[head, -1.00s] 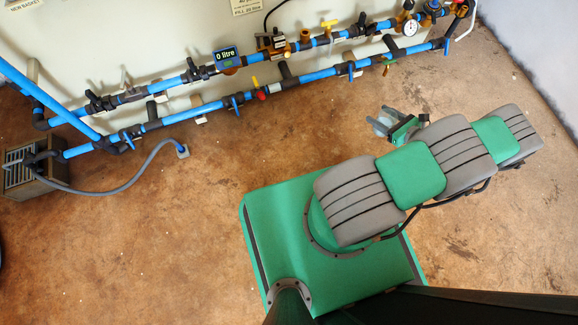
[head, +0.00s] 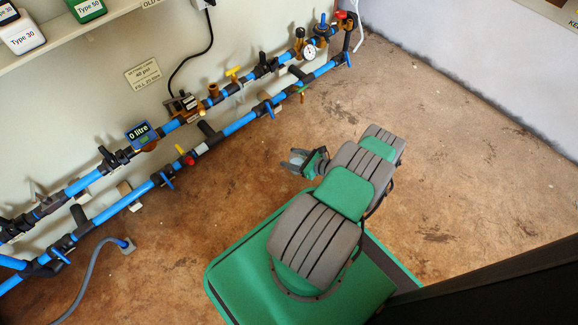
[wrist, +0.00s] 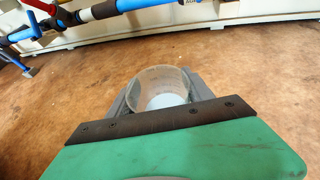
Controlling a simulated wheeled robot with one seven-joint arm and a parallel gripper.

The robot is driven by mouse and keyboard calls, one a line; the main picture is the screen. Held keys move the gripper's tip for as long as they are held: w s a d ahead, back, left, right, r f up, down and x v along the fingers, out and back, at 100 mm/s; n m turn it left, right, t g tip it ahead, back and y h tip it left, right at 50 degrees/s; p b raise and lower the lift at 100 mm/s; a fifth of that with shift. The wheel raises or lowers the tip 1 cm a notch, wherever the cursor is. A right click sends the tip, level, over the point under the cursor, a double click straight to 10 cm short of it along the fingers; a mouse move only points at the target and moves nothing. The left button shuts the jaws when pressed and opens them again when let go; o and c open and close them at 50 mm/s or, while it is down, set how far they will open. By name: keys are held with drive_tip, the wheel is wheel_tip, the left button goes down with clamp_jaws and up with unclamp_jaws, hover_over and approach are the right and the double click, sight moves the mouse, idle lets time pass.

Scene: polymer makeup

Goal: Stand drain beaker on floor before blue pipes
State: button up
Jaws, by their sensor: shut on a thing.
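The drain beaker (wrist: 158,88) is a clear, translucent cup with an open top. In the wrist view it sits between the fingers of my gripper (wrist: 160,100), which is shut on it. Its lower part is hidden behind my gripper's body. In the head view my gripper (head: 297,162) is over the brown floor in front of the blue pipes (head: 240,122), and the beaker is hard to make out there. I cannot tell whether the beaker touches the floor. The blue pipes also show at the top of the wrist view (wrist: 75,20).
Bare brown floor (head: 440,150) lies around my arm and between it and the pipes. A grey hose (head: 85,275) runs along the floor at lower left. A shelf with bottles (head: 25,35) is at upper left. A pale wall (head: 480,70) bounds the right.

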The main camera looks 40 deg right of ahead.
drive_tip(key=f+b, duration=0.1)
drive_tip(key=f, duration=0.1)
drive_tip(key=w+f+b, duration=0.1)
drive_tip(key=f, duration=0.1)
drive_tip(key=shift+a+f, duration=0.1)
drive_tip(key=shift+f, duration=0.1)
drive_tip(key=shift+r, duration=0.1)
drive_tip(key=o, duration=1.6)
drive_tip(key=shift+o, duration=0.2)
